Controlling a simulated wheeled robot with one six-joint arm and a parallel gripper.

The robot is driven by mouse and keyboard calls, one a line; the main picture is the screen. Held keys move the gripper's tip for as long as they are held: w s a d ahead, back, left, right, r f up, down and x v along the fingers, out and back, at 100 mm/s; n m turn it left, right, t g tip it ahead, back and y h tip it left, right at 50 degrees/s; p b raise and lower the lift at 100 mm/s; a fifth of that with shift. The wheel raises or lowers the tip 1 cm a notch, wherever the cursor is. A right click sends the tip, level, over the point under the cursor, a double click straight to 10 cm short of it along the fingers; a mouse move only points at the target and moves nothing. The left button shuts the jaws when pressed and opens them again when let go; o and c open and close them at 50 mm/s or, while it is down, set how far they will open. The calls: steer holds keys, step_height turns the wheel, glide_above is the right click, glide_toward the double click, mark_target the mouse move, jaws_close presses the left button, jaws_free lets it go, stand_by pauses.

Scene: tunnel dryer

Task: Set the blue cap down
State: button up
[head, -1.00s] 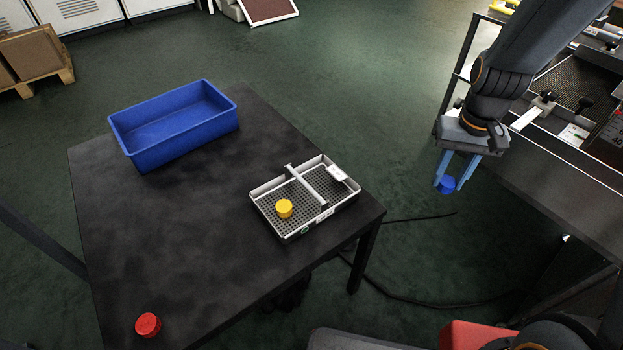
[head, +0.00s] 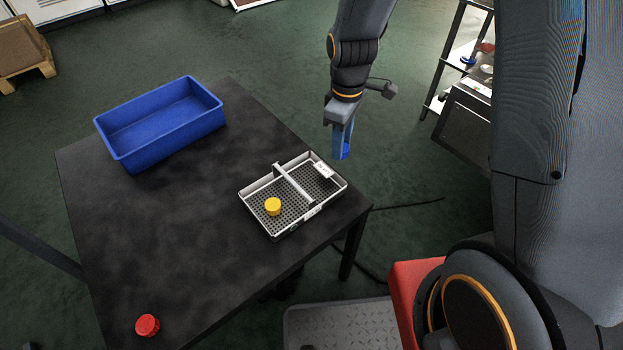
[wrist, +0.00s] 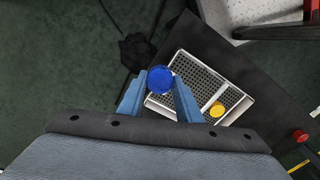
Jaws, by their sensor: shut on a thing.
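My gripper (head: 342,154) is shut on the blue cap (head: 345,152), held in the air near the right edge of the black table. In the wrist view the blue cap (wrist: 159,79) sits between my blue fingertips, in line with one end of the tray. The grey perforated tray (head: 270,235) stands on the table near that edge, split by a crossbar into two compartments. A yellow cap (head: 272,206) lies in its left compartment. Its right compartment is empty apart from a white label on the rim. A red cap (head: 147,325) lies at the table's front left.
A blue bin (head: 165,145) stands at the table's back left. A dark machine frame (head: 467,110) stands at the right, across open green floor.

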mark_target(312, 185)
steer(key=s+a+n+p, duration=0.2)
steer(key=a+n+p, duration=0.2)
steer(key=a+n, duration=0.5)
steer(key=shift+d+f+n, duration=0.25)
steer(key=shift+f+n, duration=0.15)
steer(key=shift+f, duration=1.15)
steer(key=shift+d+f+n, duration=0.3)
steer(key=shift+f+n, duration=0.1)
steer(key=shift+f, duration=1.2)
steer(key=shift+d+f+n, duration=0.25)
steer(key=shift+f+n, duration=0.15)
steer(key=shift+f, duration=1.15)
steer(key=shift+f, duration=0.1)
steer(key=o, duration=1)
step_height(312, 185, up, 12)
steer(key=shift+r+b, duration=0.2)
steer(key=shift+b, duration=0.1)
